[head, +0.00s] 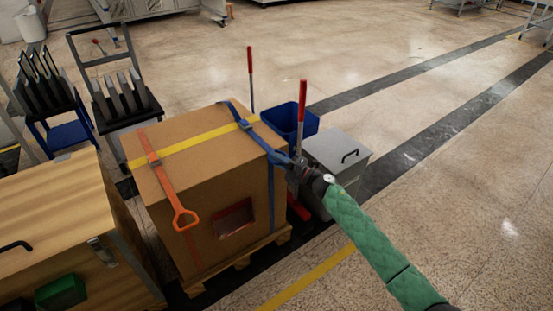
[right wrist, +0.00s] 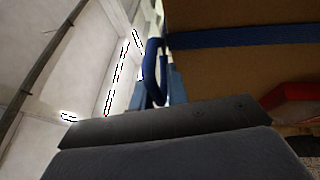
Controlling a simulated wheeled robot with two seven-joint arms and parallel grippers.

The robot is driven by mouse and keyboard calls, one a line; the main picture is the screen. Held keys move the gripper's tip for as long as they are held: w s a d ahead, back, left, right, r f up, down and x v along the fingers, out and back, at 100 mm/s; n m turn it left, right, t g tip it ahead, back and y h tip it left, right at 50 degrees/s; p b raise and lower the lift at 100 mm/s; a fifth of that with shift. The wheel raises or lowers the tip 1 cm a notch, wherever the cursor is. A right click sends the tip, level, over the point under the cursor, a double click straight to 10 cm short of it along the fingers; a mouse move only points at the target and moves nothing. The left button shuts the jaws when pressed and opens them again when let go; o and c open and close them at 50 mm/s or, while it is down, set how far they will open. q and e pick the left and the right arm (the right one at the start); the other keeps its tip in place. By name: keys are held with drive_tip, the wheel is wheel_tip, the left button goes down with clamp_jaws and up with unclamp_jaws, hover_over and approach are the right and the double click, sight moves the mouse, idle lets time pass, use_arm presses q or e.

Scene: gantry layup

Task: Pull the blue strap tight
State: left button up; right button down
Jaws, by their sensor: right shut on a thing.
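A large cardboard box (head: 225,190) stands on a wooden pallet. The blue strap (head: 263,146) runs over its top right part, through a buckle (head: 244,125), towards my right gripper (head: 296,170). That gripper is at the box's upper right edge, shut on the strap's blue end. In the right wrist view, a blue loop (right wrist: 152,70) rises behind the dark grey fingers, which fill the bottom and hide the grip itself. A blue strap length (right wrist: 235,38) lies across the box side there. My left gripper is not in view.
An orange strap (head: 163,178) with a loop handle and a yellow band (head: 190,144) also cross the box. A blue bin (head: 286,121), a grey lidded bin (head: 339,153) and a red-handled pole (head: 302,95) stand close by. A wooden crate (head: 60,215) is at left. Floor at right is clear.

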drive_tip(key=s+d+p, duration=0.2)
drive_tip(key=s+d, duration=0.2)
drive_tip(key=s, duration=0.2)
drive_tip(key=shift+d+r, duration=0.25)
drive_tip(key=c, duration=1.5)
unclamp_jaws()
drive_tip(key=shift+s, duration=0.1)
drive_tip(key=shift+c, duration=0.2)
drive_tip(key=shift+o, duration=0.2)
drive_tip(key=shift+d+r, duration=0.1)
drive_tip(key=shift+s, duration=0.1)
drive_tip(key=shift+f, duration=0.2)
